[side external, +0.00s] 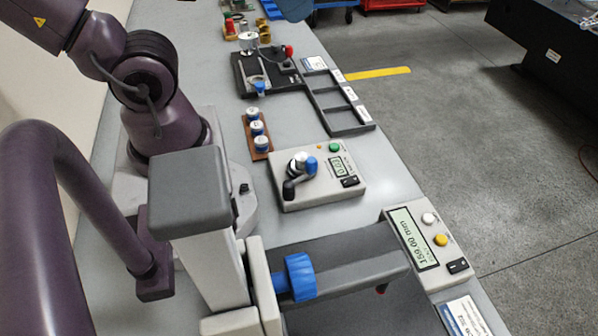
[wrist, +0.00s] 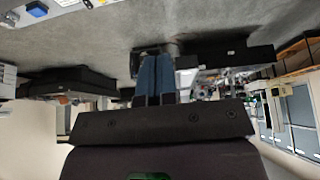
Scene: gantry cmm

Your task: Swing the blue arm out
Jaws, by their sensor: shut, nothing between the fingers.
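No long blue arm stands out clearly. A short blue lever-like piece (side external: 260,88) sits at the front of a dark fixture plate (side external: 244,72) in the side view. A crank device (side external: 345,190) nearer the camera has a blue knob (side external: 310,164) beside a dark crank handle. I cannot tell which blue part is the arm. My gripper (wrist: 154,64) shows in the wrist view with its blue-grey fingers together, shut and empty, apart from anything on the bench. A blue-grey shape (side external: 295,8) is cut off by the top edge in the side view; I cannot tell whether it is my gripper.
A device with a blue handwheel (side external: 300,277) and a display (side external: 414,238) stands in the foreground. A rack with several white-capped pieces (side external: 257,128) and an open dark tray (side external: 338,103) lie on the grey bench (side external: 215,75). The floor (side external: 470,120) right of the bench is mostly clear.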

